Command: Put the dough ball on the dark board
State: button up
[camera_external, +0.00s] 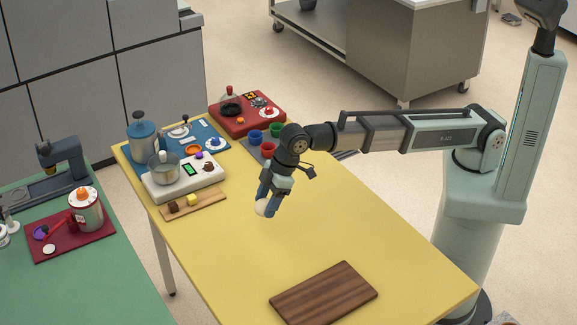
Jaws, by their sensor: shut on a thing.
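My gripper (267,204) is shut on the dough ball (261,208), a small pale round lump between its fingertips. It seems to hold the ball above the middle of the yellow table, though the exact height is hard to tell. The fingers partly hide the ball. The dark board (324,294), a brown striped rectangle, lies flat near the front edge of the table. Its visible top is bare. My gripper is apart from the board, farther back and to its left in the picture.
The yellow table (330,235) is clear between my gripper and the board. A small wooden board with blocks (193,204), a white scale with a pot (183,178), a red tray (246,120) and coloured cups (268,149) stand at the back. A green table (88,285) is at left.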

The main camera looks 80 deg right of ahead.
jog(key=s+a+n+y, duration=0.1)
jog(key=s+a+n, duration=0.1)
jog(key=s+a, duration=0.85)
notch_tip(320, 180, up, 2)
jog(key=n+g, duration=0.1)
jog(key=n, duration=0.1)
send_over(321, 298)
jog(key=s+d, duration=0.1)
jog(key=shift+m, duration=0.7)
jog(key=shift+d+f, duration=0.2)
jog(key=shift+f, duration=4.75)
jog(key=shift+f, duration=0.15)
jog(key=o, duration=1.1)
jog(key=v, duration=1.2)
jog(key=shift+s, duration=0.25)
